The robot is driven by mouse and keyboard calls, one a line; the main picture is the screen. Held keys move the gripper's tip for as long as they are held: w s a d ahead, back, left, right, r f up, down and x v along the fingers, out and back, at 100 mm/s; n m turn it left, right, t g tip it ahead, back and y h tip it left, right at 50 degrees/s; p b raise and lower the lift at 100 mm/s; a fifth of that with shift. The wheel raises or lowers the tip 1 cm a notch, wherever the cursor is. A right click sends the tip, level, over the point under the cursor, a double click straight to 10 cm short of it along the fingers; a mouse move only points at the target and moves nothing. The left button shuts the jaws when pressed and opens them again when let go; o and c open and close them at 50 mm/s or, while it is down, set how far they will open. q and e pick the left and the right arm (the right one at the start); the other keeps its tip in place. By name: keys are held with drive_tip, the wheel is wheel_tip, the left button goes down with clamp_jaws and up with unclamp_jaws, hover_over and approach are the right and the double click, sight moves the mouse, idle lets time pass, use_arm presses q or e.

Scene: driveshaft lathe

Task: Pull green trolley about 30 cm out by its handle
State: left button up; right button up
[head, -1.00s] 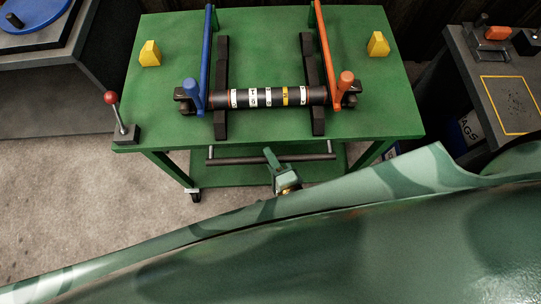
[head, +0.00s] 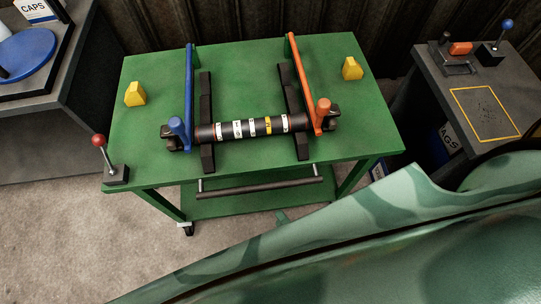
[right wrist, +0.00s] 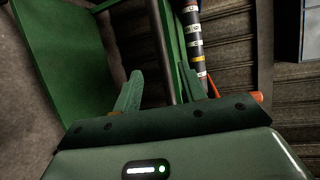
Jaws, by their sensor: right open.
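The green trolley (head: 235,80) stands in front of me in the head view. Its dark handle bar (head: 260,187) runs along the near side below the top, held by two short brackets. In the right wrist view my right gripper (right wrist: 160,90) is open and empty. The handle bar (right wrist: 159,35) shows beyond and between its two fingers in the picture. My left gripper is in neither view.
A striped driveshaft (head: 250,128) lies on black rests on the trolley, between a blue and an orange lever. A red-knobbed lever (head: 104,155) stands at its near left corner. Grey benches flank it left (head: 60,130) and right (head: 430,90). Carpet shows at lower left.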

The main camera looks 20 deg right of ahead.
drive_tip(key=v, duration=0.4)
idle(0.4)
